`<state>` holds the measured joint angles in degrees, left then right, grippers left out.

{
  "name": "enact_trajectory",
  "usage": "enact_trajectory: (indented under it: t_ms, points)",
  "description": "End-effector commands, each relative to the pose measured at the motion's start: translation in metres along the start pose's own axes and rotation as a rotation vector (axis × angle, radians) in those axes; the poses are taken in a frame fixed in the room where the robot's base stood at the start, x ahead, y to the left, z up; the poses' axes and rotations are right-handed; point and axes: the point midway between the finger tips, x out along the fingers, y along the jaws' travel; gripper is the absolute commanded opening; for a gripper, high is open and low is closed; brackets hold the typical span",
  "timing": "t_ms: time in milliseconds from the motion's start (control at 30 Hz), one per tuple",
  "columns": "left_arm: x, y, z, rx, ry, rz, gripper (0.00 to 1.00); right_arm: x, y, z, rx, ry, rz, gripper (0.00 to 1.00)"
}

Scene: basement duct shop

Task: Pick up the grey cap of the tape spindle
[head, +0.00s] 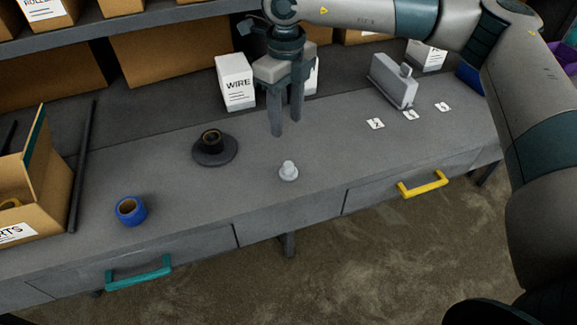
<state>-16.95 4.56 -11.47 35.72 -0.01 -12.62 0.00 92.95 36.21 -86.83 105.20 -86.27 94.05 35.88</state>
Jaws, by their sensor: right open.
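The grey cap (288,171) is a small light-grey knobbed piece standing on the bench top near the front edge. A dark spindle (214,148) with a round base stands to its left, with what looks like a tape roll on its post. My right gripper (286,128) is above and behind the cap, pointing down, with its two fingers apart and nothing between them. A blue tape roll (131,210) lies at the left of the bench. My left gripper is not in view.
A white WIRE box (236,82) stands behind the gripper. An open cardboard PARTS box (38,190) is at the left. The bench around the cap is clear.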

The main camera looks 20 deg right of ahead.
Motion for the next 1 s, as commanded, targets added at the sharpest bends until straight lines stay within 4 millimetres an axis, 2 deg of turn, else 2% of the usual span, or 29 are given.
enact_trajectory:
  t_ms: [33,300,500,1000]
  points:
    - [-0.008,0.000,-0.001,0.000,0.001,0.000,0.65,0.006,0.001,-0.001,-0.001,0.004,0.002,0.42]
    - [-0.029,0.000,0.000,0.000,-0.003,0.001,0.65,0.054,0.001,-0.002,-0.001,0.003,0.001,0.42]
    - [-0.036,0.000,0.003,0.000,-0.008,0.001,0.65,0.077,0.001,-0.001,0.000,0.001,0.001,0.42]
    - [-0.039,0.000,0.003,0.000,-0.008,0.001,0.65,0.083,0.001,-0.001,-0.001,0.000,0.000,0.42]
